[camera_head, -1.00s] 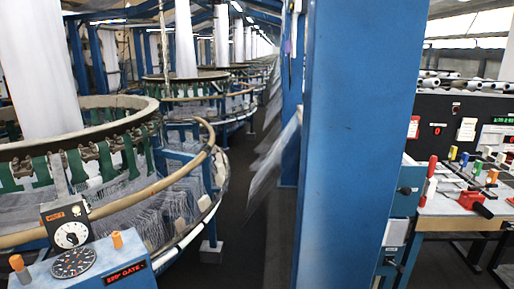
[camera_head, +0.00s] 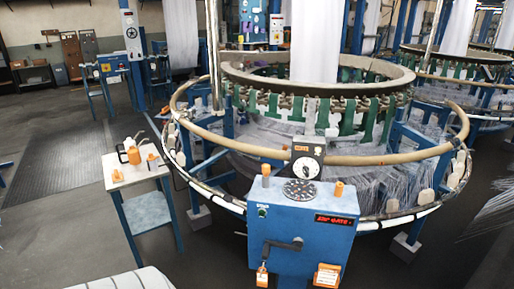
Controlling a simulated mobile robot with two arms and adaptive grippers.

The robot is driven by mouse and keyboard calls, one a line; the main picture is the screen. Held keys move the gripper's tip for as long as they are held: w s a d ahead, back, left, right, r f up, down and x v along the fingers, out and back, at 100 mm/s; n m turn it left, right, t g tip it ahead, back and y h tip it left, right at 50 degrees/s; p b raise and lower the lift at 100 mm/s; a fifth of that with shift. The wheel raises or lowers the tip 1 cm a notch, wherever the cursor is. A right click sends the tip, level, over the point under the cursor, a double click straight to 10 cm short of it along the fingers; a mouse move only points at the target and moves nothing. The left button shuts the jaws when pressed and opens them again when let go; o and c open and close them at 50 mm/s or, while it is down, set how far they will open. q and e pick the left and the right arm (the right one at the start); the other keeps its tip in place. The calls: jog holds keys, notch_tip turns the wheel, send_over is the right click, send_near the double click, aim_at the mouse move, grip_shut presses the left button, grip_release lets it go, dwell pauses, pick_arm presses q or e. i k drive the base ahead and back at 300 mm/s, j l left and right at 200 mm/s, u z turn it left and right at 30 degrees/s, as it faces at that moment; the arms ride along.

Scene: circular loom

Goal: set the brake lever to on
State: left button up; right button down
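A blue control box (camera_head: 300,222) stands in front of the circular loom, near the lower middle of the head view. A dark lever (camera_head: 283,245) sits on its front face, with its arm lying roughly level and bending down at the left. I cannot read any on or off mark beside it. An orange-and-white tag (camera_head: 262,276) hangs below the lever. The box top carries a round black dial (camera_head: 299,191) and two orange knobs. A red lit display (camera_head: 334,220) is at the upper right of the front face. Neither of my grippers is in view.
The loom's tan ring (camera_head: 210,138) curves behind the box. A small table (camera_head: 140,172) with an orange container (camera_head: 133,155) stands to the left. Open grey floor (camera_head: 60,235) lies further left. More looms stand at the back right.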

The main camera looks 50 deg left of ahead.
aim_at(227, 198)
jog(key=u, duration=1.95)
